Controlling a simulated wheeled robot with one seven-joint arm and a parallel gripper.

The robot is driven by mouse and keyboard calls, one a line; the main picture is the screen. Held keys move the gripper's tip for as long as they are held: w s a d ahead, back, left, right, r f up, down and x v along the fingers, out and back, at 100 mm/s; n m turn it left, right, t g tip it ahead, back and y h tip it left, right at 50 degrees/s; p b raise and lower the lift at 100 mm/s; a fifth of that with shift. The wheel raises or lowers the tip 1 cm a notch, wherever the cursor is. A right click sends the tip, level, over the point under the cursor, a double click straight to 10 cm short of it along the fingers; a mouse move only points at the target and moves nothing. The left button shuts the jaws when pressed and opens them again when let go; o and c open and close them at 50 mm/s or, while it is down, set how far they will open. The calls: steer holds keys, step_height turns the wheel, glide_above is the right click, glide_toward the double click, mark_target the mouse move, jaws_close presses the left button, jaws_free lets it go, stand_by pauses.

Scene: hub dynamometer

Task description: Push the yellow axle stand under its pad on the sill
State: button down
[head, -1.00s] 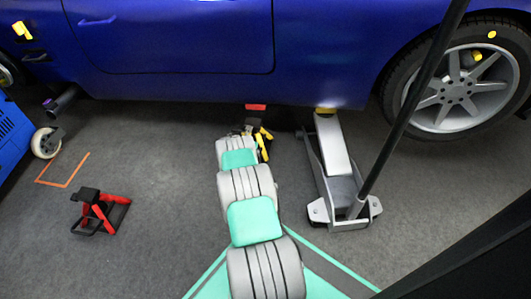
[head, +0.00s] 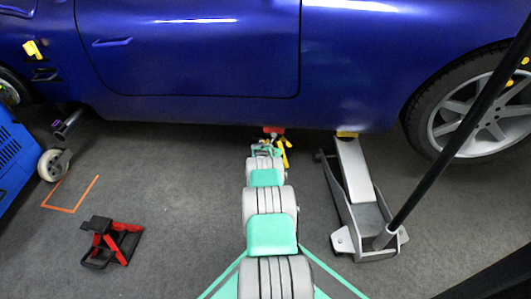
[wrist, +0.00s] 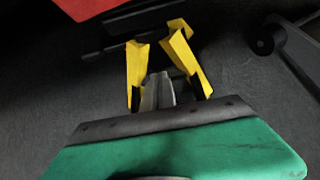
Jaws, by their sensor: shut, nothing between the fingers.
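The yellow axle stand (wrist: 137,65) fills the middle of the wrist view, its yellow legs spread on either side of my gripper's grey fingers (wrist: 157,92). In the head view the stand (head: 284,152) shows just right of my gripper (head: 265,146), partly hidden by it. My gripper is shut and empty, low at the car's side; I cannot tell whether it touches the stand. A red pad (head: 273,130) is on the underside of the blue sill (head: 200,115), close above the stand. The pad (wrist: 90,4) also shows at the top left of the wrist view.
A grey floor jack (head: 350,190) with a long black handle (head: 450,140) stands to the right, its head under the sill. A red axle stand (head: 112,240) stands at the left, near an orange floor outline (head: 72,197). The floor between is clear.

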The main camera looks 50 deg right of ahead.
steer(key=shift+s+d+r, duration=0.1)
steer(key=shift+s+d, duration=0.05)
steer(key=shift+s, duration=0.05)
